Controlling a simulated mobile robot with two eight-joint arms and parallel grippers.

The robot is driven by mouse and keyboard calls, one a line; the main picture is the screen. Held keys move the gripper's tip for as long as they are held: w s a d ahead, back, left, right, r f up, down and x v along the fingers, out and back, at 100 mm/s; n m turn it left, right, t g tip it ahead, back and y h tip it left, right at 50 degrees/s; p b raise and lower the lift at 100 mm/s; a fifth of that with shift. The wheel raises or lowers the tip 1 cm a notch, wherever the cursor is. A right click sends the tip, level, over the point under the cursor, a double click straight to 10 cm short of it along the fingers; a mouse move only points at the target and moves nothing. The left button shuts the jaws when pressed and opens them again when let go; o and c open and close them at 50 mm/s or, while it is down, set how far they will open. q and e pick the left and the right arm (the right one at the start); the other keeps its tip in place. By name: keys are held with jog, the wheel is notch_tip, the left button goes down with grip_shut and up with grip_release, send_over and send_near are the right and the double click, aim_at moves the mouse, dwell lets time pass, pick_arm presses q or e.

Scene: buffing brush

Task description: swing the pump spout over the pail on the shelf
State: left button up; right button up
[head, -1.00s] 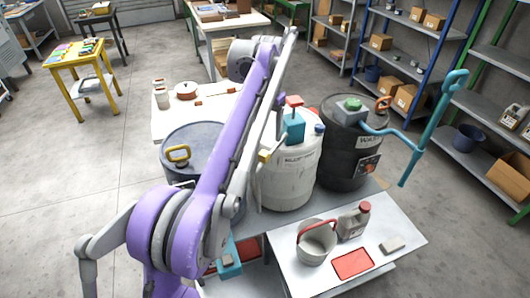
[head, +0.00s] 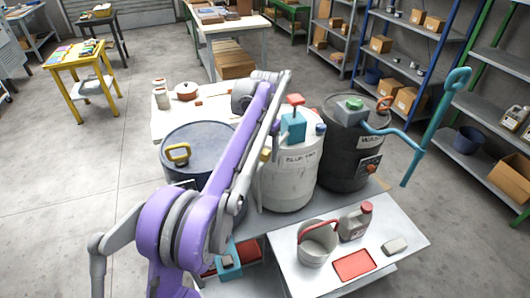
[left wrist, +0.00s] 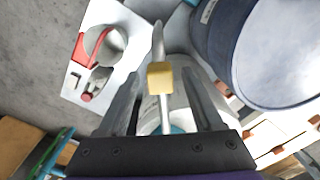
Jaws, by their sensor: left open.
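The white drum (head: 292,185) carries a teal pump (head: 293,127) with a red top. Its pale spout (left wrist: 158,42) has a yellow block (left wrist: 160,77) on it, which also shows beside my arm in the head view (head: 265,155). The pail (head: 316,252), grey with a red handle, stands on the front shelf (head: 290,268); it also shows at upper left in the left wrist view (left wrist: 108,45). My left gripper (left wrist: 164,74) is open, with the yellow block between its fingers and gaps at both sides. In the head view my arm hides the fingers. My right gripper is not seen.
A blue drum (head: 200,138) stands left of the white drum. A black drum (head: 345,165) with a long teal handle (head: 436,125) stands to the right. A grey jug (head: 354,222), a red tray (head: 354,265) and a small pale block (head: 396,247) share the shelf with the pail.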

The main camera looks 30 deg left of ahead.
pick_arm(q)
jog(key=shift+f, duration=0.1)
grip_shut()
dwell(0.3)
dwell(1.1)
